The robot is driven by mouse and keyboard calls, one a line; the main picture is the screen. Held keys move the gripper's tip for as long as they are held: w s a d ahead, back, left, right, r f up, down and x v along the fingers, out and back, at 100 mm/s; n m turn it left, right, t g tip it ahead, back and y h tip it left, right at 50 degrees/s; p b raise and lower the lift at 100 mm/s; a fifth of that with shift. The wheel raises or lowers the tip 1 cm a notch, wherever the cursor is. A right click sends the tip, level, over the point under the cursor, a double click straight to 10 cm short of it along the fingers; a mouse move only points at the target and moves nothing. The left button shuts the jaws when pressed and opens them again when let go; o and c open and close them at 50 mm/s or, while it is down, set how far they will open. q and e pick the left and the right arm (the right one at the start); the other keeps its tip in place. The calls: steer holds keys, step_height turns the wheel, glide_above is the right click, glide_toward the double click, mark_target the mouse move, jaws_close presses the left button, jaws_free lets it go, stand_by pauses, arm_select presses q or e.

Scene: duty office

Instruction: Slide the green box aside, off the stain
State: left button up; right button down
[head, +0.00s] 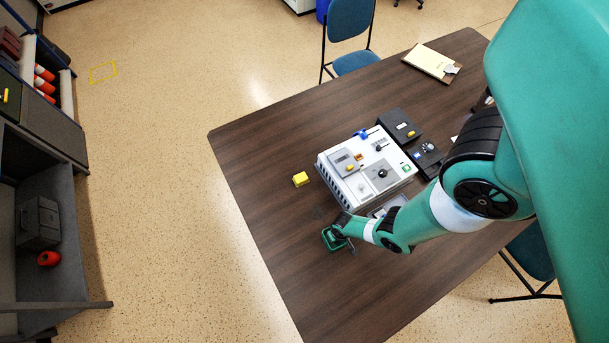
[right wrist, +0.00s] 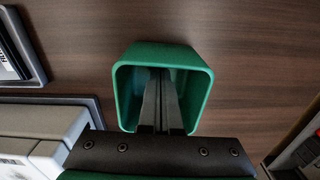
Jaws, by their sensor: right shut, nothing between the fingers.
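The green box (head: 328,242) is a small open-topped container on the dark wooden table, near its front left edge. In the right wrist view the green box (right wrist: 165,54) opens toward the camera. My right gripper (right wrist: 160,75) is shut and empty, its fingers reaching into the box's opening. In the head view my right gripper (head: 341,234) is at the box; whether the fingers touch its inner wall I cannot tell. My left gripper is out of view.
A white control unit (head: 345,187) stands behind the box on the table (head: 270,165), with a yellow block (head: 301,179) to its left. Dark devices (head: 400,125) and a clipboard (head: 431,62) lie farther back. The table in front of the box is clear.

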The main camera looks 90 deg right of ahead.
steer(key=shift+w+d+r+p, duration=0.25)
steer(key=shift+d+r+p, duration=0.15)
steer(key=shift+d+r, duration=0.05)
steer(key=shift+w+d+r+p, duration=0.2)
steer(key=shift+d+r+p, duration=0.2)
steer(key=shift+r, duration=0.05)
arm_select(q)
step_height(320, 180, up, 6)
steer(key=p, duration=0.5)
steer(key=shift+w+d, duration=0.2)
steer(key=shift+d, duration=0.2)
arm_select(e)
step_height(320, 180, up, 8)
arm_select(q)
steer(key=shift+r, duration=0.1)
arm_select(e)
steer(key=shift+a+r, duration=0.1)
steer(key=shift+a, duration=0.05)
